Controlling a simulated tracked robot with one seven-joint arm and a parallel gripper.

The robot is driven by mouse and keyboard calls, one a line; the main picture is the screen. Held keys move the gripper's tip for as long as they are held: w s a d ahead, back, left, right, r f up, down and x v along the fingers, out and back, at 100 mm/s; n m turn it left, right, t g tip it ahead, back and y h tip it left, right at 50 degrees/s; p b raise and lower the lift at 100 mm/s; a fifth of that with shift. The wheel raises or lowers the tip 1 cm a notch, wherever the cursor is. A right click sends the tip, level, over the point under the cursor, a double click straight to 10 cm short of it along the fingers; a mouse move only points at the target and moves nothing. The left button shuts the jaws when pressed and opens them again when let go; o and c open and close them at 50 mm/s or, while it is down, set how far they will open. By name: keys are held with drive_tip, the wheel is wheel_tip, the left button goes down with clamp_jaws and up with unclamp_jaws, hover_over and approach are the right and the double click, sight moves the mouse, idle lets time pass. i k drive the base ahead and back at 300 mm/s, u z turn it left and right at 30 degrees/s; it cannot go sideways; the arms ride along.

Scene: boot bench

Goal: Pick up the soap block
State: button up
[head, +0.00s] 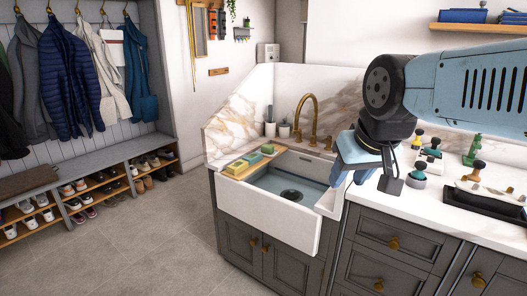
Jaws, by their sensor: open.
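A wooden board (229,172) lies across the left side of the white sink (270,217). On it rest small blocks in a row: a green one (267,149) at the back, a blue-green one (252,158) in the middle and a yellowish one (238,167) in front. I cannot tell for sure which of them is the soap block. My gripper (349,178) is pale blue, open and empty. It hangs over the right side of the sink, to the right of the board and apart from the blocks.
A brass tap (311,108) rises behind the sink, with small pots (284,129) to its left. Brushes and jars (418,171) stand on the right counter near a black tray (487,205). A marble splashback (236,118) borders the sink.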

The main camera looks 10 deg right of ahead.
sight(268, 149)
drive_tip(key=u, duration=0.9)
drive_tip(key=k, duration=1.15)
drive_tip(key=u, duration=1.05)
drive_tip(key=i, duration=1.05)
drive_tip(key=z, duration=0.45)
drive_tip(key=i, duration=1.1)
drive_tip(key=z, duration=0.6)
drive_tip(key=i, duration=1.1)
drive_tip(key=z, duration=1.1)
drive_tip(key=i, duration=0.9)
drive_tip(key=z, duration=0.7)
